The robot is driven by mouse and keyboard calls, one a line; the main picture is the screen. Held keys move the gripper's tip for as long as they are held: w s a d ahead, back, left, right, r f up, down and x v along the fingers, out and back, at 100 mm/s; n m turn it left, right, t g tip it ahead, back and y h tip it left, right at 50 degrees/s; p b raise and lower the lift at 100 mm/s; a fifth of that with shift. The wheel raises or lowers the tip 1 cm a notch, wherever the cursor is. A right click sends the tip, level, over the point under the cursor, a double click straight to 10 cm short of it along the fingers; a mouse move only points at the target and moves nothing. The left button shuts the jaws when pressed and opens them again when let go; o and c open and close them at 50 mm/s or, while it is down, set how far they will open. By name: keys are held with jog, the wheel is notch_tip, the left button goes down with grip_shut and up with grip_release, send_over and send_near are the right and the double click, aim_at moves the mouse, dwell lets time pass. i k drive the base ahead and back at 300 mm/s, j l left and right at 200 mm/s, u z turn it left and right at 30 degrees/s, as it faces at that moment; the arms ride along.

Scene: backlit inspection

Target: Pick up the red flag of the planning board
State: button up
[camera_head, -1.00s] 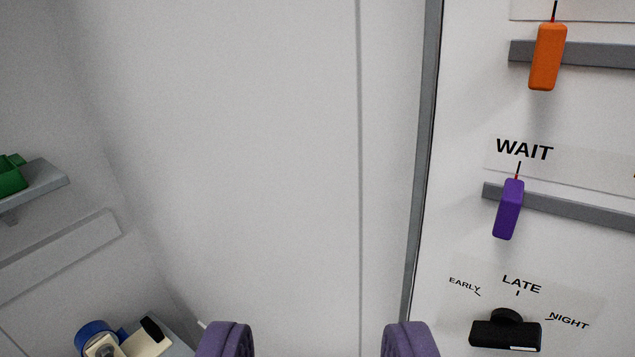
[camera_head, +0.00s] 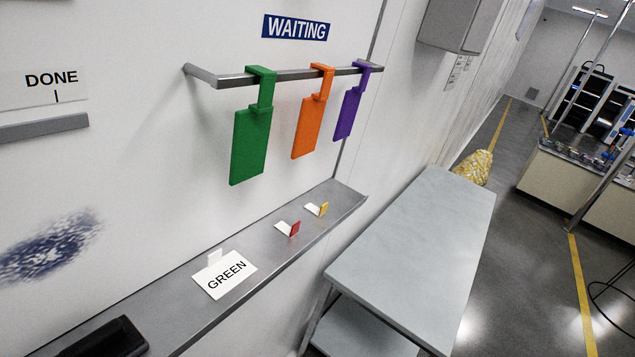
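A small red flag (camera_head: 295,229) with a white foot lies on the grey ledge (camera_head: 262,262) along the bottom of the white planning board (camera_head: 150,130). It sits between a small yellow flag (camera_head: 323,209) with a white part, farther along the ledge, and a white card reading GREEN (camera_head: 225,274), nearer to me. My gripper is not in the present view, so its state and its distance from the red flag do not show.
Green (camera_head: 249,145), orange (camera_head: 308,125) and purple (camera_head: 347,113) tags hang from a rail (camera_head: 228,81) above the ledge, under a WAITING sign (camera_head: 295,27). A black object (camera_head: 105,340) is at the ledge's near end. A grey table (camera_head: 415,255) stands right of the board.

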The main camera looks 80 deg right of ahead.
aim_at(287, 230)
jog(key=z, duration=1.75)
